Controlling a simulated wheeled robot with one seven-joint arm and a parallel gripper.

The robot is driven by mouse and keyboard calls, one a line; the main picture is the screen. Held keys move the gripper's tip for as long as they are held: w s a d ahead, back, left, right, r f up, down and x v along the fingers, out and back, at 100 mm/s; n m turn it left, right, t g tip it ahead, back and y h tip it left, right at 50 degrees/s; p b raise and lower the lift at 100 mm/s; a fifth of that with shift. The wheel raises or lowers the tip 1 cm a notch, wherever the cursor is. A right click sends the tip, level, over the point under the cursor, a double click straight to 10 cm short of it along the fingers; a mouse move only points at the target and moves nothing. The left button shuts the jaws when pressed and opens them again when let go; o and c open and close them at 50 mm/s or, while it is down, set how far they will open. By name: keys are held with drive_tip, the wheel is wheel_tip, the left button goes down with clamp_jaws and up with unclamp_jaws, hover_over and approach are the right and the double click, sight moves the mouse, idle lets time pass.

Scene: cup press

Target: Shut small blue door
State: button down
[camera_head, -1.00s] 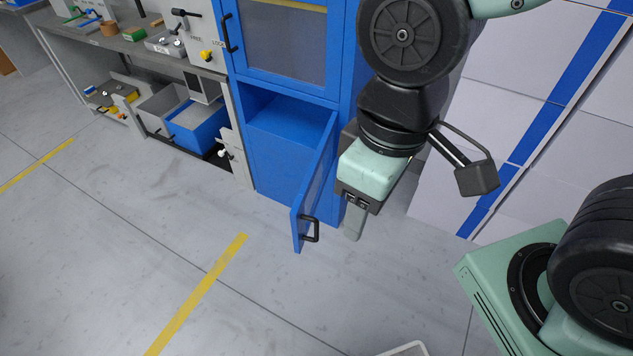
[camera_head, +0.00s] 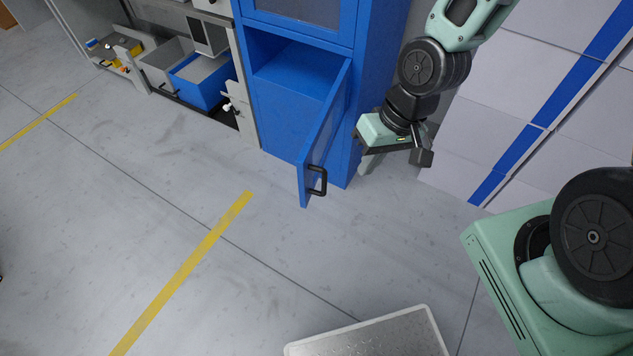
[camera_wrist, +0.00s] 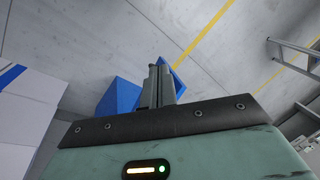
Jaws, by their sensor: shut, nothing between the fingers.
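The small blue door (camera_head: 325,133) is the lower door of a blue cabinet (camera_head: 378,80). In the head view it stands wide open, swung out toward the viewer from its hinge on the right. Its black handle (camera_head: 317,181) is near the free edge. My gripper (camera_head: 366,166) is to the right of the door, low beside the cabinet's right side, apart from the handle. Its fingers are shut and empty. The wrist view shows the fingers (camera_wrist: 158,84) with blue surfaces just beyond them; whether they touch is unclear.
The cabinet's lower compartment (camera_head: 290,75) is open. A workbench with a blue bin (camera_head: 200,82) stands to the left. White wall panels (camera_head: 500,110) are close on the right. A metal-topped tray (camera_head: 380,336) is at the bottom. The floor in front of the door is clear.

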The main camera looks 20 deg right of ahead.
wheel_tip(320, 180, down, 10)
drive_tip(key=w+d+r+m+t+y+b, duration=0.1)
drive_tip(key=w+d+m+t+y+b, duration=0.15)
drive_tip(key=m+b, duration=0.2)
drive_tip(key=m+t+y+b, duration=0.2)
drive_tip(key=m+t+b, duration=0.15)
drive_tip(key=b, duration=0.35)
approach(305, 179)
wheel_tip(305, 179, down, 4)
drive_tip(key=g, duration=0.1)
drive_tip(key=shift+w+a+r, duration=0.1)
drive_tip(key=shift+w+a, duration=0.85)
drive_tip(key=shift+w, duration=0.15)
drive_tip(key=shift+w+a+m, duration=0.3)
drive_tip(key=shift+w+a, duration=0.2)
drive_tip(key=shift+a, duration=0.2)
drive_tip(key=shift+a, duration=0.1)
